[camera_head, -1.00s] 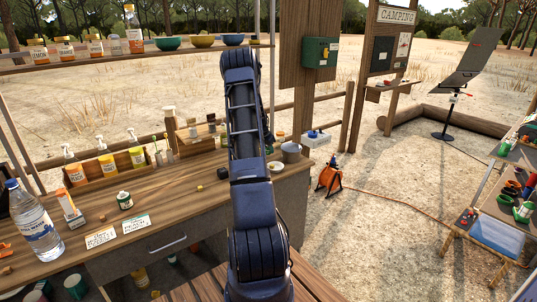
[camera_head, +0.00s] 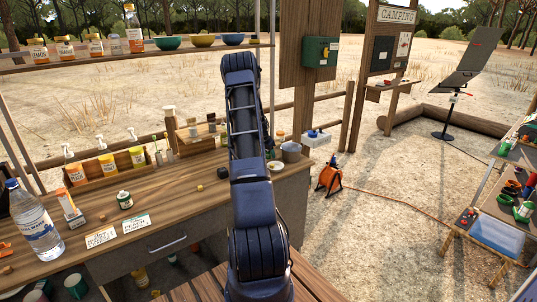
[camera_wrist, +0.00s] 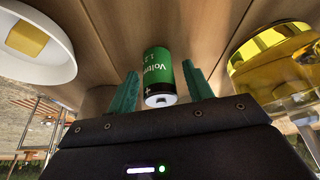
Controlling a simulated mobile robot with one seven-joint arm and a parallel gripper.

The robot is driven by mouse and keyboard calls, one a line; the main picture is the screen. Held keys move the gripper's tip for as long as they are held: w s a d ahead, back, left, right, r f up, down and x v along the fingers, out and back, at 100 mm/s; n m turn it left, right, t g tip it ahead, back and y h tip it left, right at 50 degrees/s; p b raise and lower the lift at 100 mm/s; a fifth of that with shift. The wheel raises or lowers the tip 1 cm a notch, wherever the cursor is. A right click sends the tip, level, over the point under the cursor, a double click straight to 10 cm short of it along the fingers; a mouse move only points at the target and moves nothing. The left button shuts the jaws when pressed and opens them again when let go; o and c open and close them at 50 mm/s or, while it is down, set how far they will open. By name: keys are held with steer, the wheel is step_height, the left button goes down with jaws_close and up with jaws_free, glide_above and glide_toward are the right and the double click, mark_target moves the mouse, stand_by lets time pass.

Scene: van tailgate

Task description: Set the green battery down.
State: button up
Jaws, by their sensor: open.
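The green battery (camera_wrist: 158,72) shows in the wrist view, with white lettering and its plus end nearest the camera. It lies between the two teal fingers of my gripper (camera_wrist: 161,88). The fingers are open, with a visible gap on each side of the battery. Behind the battery is a brown wooden surface (camera_wrist: 135,20); the battery's far end is at or close to it, and I cannot tell the exact contact. In the head view, my arm hides the gripper and the battery.
In the wrist view, a white bowl (camera_wrist: 57,52) with a yellow block is at upper left, and a shiny yellow vessel (camera_wrist: 275,62) is at right, both near the fingers. In the head view, the wooden counter (camera_head: 190,205) holds a water bottle (camera_head: 38,222) and a pot (camera_head: 291,152).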

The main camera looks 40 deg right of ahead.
steer(key=s+a+r+n+t+y, duration=0.1)
steer(key=s+a+r+n, duration=0.15)
steer(key=a+r, duration=0.85)
steer(key=s+a+r+n, duration=0.1)
steer(key=s+a+r, duration=0.2)
steer(key=a+r, duration=0.8)
steer(key=s+a+r+n+t+y, duration=0.15)
steer(key=s+a+r+n, duration=0.25)
steer(key=s+a+r, duration=0.7)
steer(key=s+a+r+n+y, duration=0.1)
steer(key=s+a+n, duration=0.3)
steer(key=s+a, duration=0.5)
steer(key=s+a+n+t+y, duration=0.1)
steer(key=s+a+n, duration=0.3)
steer(key=s+a, duration=0.5)
steer(key=s, duration=0.7)
steer(key=shift+a+r, duration=0.25)
steer(key=shift+r, duration=0.1)
